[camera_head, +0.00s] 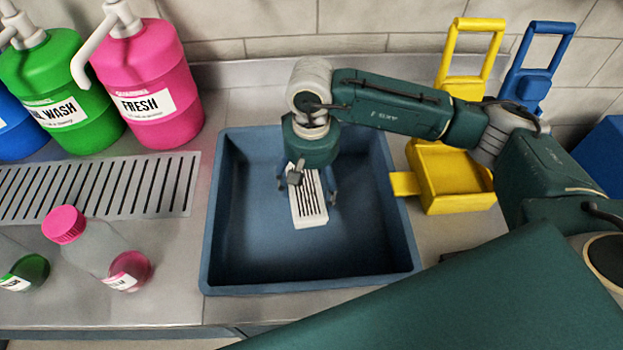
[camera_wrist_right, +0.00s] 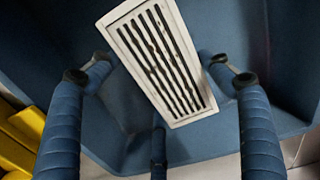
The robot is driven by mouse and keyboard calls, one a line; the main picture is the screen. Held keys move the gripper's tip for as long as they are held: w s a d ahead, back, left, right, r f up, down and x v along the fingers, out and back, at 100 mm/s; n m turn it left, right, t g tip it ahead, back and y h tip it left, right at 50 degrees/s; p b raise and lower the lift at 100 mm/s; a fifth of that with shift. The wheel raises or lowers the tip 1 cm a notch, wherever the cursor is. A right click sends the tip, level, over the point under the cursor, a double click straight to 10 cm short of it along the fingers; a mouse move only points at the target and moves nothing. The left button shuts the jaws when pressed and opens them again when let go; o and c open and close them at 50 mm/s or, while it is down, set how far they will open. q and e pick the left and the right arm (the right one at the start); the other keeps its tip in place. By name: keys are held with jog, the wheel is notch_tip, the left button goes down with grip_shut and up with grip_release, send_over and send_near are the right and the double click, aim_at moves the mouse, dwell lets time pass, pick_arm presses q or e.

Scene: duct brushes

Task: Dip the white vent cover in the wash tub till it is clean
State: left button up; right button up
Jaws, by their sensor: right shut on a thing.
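The white vent cover (camera_head: 311,209) is a slatted rectangle inside the walls of the blue wash tub (camera_head: 213,225). My right gripper (camera_head: 307,188) reaches down over the tub and is shut on the cover. In the right wrist view the cover (camera_wrist_right: 187,112) lies between the blue fingers of the gripper (camera_wrist_right: 160,78). Dark, brownish marks show along its slats. I cannot tell whether the cover touches the tub floor or any liquid; no clear water surface shows. My left gripper is out of view.
Pink (camera_head: 150,75) and green (camera_head: 60,95) pump jugs stand at the back left, behind a slotted drain grate (camera_head: 100,187). Small bottles (camera_head: 97,250) stand at the front left. A yellow dustpan-like tray (camera_head: 455,180) and a blue-handled one (camera_head: 530,85) stand right of the tub.

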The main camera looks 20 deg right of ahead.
aim_at(311, 188)
notch_tip(311, 188, down, 4)
jog(key=shift+r+b, duration=0.1)
jog(key=shift+b, duration=0.55)
jog(key=shift+f, duration=0.35)
notch_tip(311, 188, down, 2)
jog(key=shift+f+b, duration=0.25)
jog(key=shift+b, duration=0.45)
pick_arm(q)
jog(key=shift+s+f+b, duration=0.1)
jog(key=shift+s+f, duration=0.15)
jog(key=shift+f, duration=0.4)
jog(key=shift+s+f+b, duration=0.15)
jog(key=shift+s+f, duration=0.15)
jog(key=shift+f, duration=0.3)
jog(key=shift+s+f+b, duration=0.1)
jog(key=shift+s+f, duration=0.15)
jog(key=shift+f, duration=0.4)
pick_arm(e)
jog(key=shift+f, duration=0.9)
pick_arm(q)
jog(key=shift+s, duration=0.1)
pick_arm(e)
jog(key=shift+r, duration=0.1)
